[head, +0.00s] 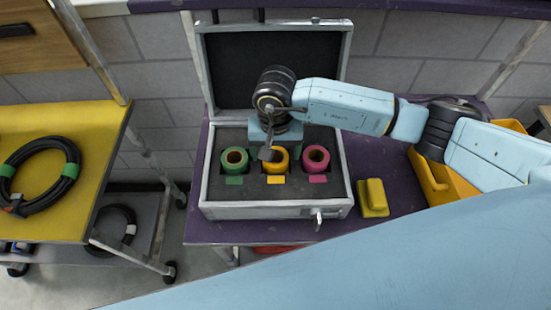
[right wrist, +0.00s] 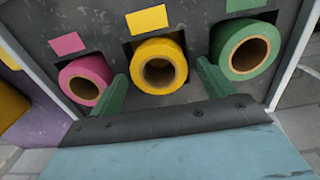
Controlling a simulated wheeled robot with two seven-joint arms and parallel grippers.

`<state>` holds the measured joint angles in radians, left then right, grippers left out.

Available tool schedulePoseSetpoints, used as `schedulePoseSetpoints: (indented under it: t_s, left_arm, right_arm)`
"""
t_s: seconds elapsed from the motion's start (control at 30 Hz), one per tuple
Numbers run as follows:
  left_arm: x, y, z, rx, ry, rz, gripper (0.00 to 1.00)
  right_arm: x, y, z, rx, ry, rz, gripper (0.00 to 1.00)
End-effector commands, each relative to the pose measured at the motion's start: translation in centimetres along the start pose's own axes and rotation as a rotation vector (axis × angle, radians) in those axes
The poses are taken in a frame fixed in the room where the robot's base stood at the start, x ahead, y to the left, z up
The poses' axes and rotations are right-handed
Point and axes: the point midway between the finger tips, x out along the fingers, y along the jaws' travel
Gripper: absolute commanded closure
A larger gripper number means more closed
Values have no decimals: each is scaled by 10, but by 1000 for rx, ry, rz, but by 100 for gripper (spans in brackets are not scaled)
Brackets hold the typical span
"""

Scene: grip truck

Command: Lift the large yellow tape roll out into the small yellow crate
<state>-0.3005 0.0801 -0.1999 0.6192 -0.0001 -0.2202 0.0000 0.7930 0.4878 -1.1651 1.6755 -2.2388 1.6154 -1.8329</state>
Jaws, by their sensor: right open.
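The large yellow tape roll (head: 281,163) sits in the middle slot of the dark foam in an open silver case (head: 276,212). It also shows in the right wrist view (right wrist: 159,66), between my two green fingers. My right gripper (head: 267,153) is open over the case, with one finger on each side of the yellow roll and no clear contact. The small yellow crate (head: 433,176) stands to the right of the case, partly hidden behind my right arm. My left gripper is not in view.
A green roll (head: 234,160) and a pink roll (head: 316,158) flank the yellow one closely. The case lid (head: 275,68) stands upright behind. A yellow block (head: 373,198) lies on the purple table (head: 383,160) between case and crate. A yellow-topped cart (head: 90,130) with coiled cable stands left.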

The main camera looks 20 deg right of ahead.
Motion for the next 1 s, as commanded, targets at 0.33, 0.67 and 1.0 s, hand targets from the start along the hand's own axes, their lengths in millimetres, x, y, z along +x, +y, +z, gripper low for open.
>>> schedulePoseSetpoints:
  t_s: [0.33,0.67,1.0]
  left_arm:
    - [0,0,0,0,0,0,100]
    - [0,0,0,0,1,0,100]
    - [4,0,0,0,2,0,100]
  right_arm:
    - [0,0,0,1,0,-1,41]
    - [-1,0,0,1,1,-1,70]
    - [-31,0,-2,-1,6,-4,70]
